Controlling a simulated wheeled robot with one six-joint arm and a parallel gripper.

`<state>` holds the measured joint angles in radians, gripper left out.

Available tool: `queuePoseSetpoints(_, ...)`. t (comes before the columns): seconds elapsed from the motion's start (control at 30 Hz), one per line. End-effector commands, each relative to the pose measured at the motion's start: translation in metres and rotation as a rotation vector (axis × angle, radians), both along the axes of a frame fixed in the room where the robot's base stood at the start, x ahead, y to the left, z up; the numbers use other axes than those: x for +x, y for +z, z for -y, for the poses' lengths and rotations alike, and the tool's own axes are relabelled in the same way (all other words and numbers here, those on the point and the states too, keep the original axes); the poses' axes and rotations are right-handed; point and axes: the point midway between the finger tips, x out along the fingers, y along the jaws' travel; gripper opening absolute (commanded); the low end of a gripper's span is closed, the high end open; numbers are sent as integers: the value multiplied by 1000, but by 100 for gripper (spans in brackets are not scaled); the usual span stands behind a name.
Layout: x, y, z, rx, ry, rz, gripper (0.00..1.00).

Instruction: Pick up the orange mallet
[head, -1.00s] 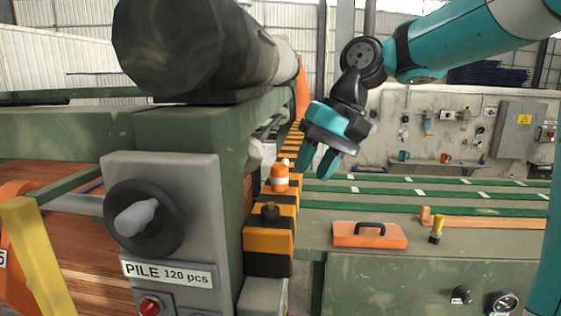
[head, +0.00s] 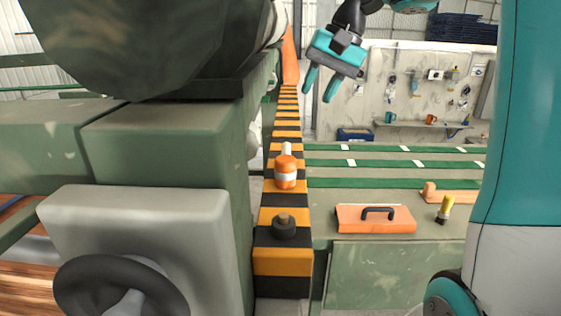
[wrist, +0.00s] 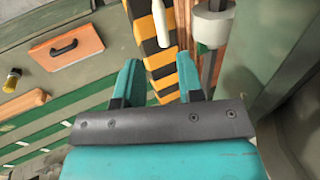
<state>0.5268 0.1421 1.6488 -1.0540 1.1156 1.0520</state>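An orange cylinder with a white band (head: 285,172) stands on the black-and-yellow striped ledge in the head view. A white tapered piece (head: 286,149) shows just behind it; I cannot tell if they are joined, or if this is the mallet. The white piece (wrist: 162,24) also shows at the wrist view's top edge, beyond my fingertips. No clear mallet shape shows elsewhere. My gripper (head: 316,96) is open and empty, above and beyond the cylinder in the head view. In the wrist view my gripper (wrist: 158,60) has its two teal fingers apart over the striped ledge.
A black knob-like piece (head: 283,227) stands nearer on the ledge. An orange block with a black handle (head: 375,218) and a yellow-handled brush (head: 445,209) lie on the green table to the right. A large dark roller (head: 150,40) and green machine frame stand close on the left.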

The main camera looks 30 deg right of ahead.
Motion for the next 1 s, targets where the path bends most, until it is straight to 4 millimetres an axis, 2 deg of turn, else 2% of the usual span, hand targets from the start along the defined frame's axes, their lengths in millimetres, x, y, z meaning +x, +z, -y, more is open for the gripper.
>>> queuePoseSetpoints(0.2, 4, -46, -2, 2, -20, -3, 35)
queuePoseSetpoints(0.43, 14, -88, -14, 1, -27, -3, 35)
queuePoseSetpoints(0.57, 18, -103, -19, 1, -27, -2, 35)
queuePoseSetpoints(0.77, 20, -114, -26, 1, -25, -2, 35)
queuePoseSetpoints(1.0, 25, -146, -42, 1, -23, -4, 35)
